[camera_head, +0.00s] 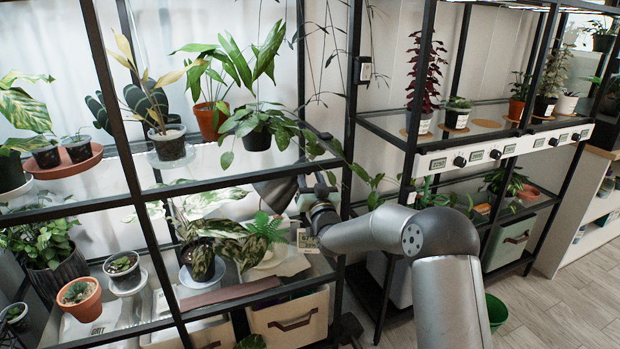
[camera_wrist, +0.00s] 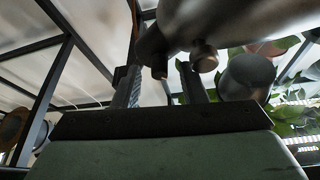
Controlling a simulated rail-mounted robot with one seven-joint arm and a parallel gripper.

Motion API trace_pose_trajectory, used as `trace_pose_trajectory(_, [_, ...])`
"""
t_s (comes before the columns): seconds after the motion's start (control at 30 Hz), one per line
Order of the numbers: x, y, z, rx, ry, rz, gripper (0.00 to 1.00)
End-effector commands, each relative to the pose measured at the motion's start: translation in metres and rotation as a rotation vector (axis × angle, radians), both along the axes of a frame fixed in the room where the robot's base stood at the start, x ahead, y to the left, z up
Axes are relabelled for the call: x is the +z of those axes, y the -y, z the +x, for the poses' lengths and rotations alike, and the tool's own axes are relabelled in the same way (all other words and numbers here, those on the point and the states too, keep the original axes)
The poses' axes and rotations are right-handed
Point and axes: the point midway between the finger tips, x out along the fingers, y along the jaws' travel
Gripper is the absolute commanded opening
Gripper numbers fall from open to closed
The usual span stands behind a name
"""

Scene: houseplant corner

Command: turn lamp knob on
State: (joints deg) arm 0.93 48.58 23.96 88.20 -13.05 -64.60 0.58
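Two white control panels (camera_head: 450,165) (camera_head: 553,139) run along the front of the right-hand shelf in the head view. They carry round black knobs (camera_head: 460,161) (camera_head: 552,142) beside small displays. I cannot tell which knob is the lamp knob or how it is set. My gripper is at the end of my arm, among the left rack's plants and away from these panels; its fingers are not clear there. In the wrist view my gripper (camera_wrist: 160,88) shows two dark fingers standing apart. Dark rounded shapes lie beyond them; nothing is clearly held.
A black rack post (camera_head: 348,130) stands beside my wrist. A leafy plant (camera_head: 203,240), a fern (camera_head: 266,228) and a hanging-leaf plant (camera_head: 257,130) crowd the left rack. A fabric bin (camera_head: 290,322) is below. Floor (camera_head: 545,310) at lower right is mostly clear, with a green bucket (camera_head: 495,312).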

Motion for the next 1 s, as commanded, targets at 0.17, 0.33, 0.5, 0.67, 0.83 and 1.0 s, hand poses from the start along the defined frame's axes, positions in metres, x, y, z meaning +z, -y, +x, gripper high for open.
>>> trace_pose_trajectory(0.17, [0.0003,-0.0005,0.0007,0.000,-0.001,0.000,0.38])
trace_pose_trajectory(0.33, [0.0004,-0.0004,0.0005,0.000,0.000,0.000,0.13])
trace_pose_trajectory(0.5, [0.0003,-0.0004,0.0004,0.000,0.000,0.000,0.00])
trace_pose_trajectory(0.67, [-0.0001,-0.0006,0.0003,0.000,-0.005,0.010,0.00])
trace_pose_trajectory(0.83, [-0.0006,-0.0011,0.0000,0.000,-0.027,0.058,0.00])
trace_pose_trajectory(1.0, [-0.0019,-0.0014,-0.0002,0.000,-0.073,0.153,0.00])
